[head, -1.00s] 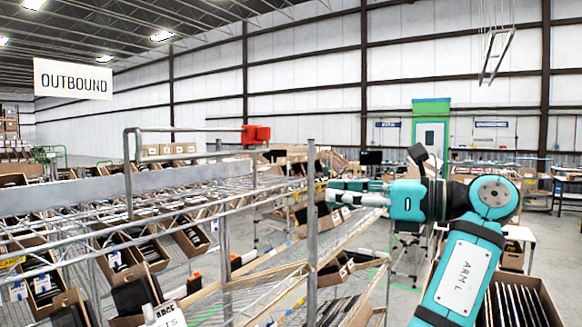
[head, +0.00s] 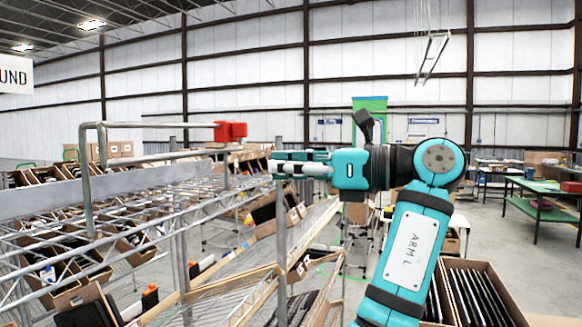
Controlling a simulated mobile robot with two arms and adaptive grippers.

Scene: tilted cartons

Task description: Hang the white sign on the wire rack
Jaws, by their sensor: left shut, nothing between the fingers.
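The wire rack (head: 281,225) fills the left and middle of the head view, with a grey upright post at its near corner. My left gripper (head: 276,166) is shut and empty. It points left, with its fingertips overlapping the top of that post in the picture; I cannot tell whether they touch. A white sign (head: 14,76) ending in "UND" is cut off at the upper left edge, high above the rack. I see no other clear white sign on the rack. My right gripper is out of view.
Tilted cartons (head: 68,293) sit on the rack's shelves. A red block (head: 230,130) is on a grey rail (head: 160,125) above the rack. A carton of dark upright items (head: 510,280) stands at the lower right. A green-topped table (head: 545,188) stands farther right, with open floor before it.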

